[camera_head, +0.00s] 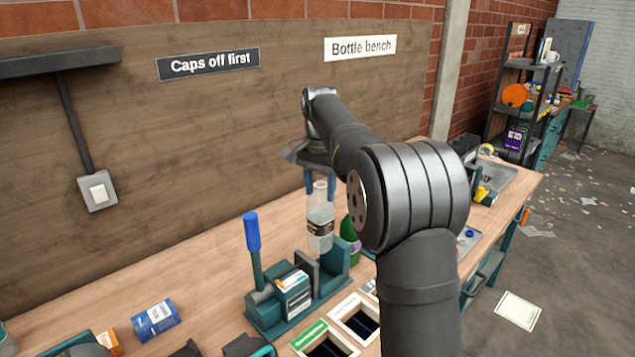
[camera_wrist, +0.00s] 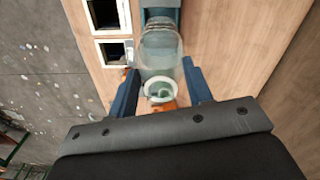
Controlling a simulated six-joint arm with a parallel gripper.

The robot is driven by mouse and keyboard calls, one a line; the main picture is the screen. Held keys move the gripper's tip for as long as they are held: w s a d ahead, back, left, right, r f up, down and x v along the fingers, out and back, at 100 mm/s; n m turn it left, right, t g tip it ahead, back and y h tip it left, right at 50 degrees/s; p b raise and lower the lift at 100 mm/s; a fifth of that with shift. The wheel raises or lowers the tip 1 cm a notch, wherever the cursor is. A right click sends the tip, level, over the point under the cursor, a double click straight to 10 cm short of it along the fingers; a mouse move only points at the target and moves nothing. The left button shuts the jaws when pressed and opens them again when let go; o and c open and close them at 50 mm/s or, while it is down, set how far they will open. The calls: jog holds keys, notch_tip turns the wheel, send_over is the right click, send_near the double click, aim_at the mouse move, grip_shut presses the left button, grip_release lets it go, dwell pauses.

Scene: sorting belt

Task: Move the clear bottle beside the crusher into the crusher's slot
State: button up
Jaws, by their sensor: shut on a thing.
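The clear bottle (camera_head: 320,216), with a dark label band and no cap visible, is upright in the head view. My gripper (camera_head: 321,181) is shut on its neck from above. In the wrist view the blue fingers of my gripper (camera_wrist: 160,90) stand either side of the neck of the bottle (camera_wrist: 162,45). The teal crusher (camera_head: 268,318), with a blue-handled lever, is on the bench directly below. The bottle's base is at the crusher's upright plates; I cannot tell whether it is inside the slot or just above it.
A green bottle (camera_head: 349,232) stands close behind the crusher, partly hidden by my arm. Framed bench openings (camera_head: 358,318) lie in front of the crusher. The bench (camera_head: 200,265) between that box and the back board is clear.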

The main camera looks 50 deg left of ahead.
aim_at(320, 178)
jog(key=shift+f, duration=5.9)
jog(key=shift+f, duration=0.7)
jog(key=o, duration=1.3)
jog(key=shift+c, duration=0.2)
jog(key=shift+r, duration=0.1)
notch_tip(320, 178, up, 17)
jog(key=shift+r, duration=0.1)
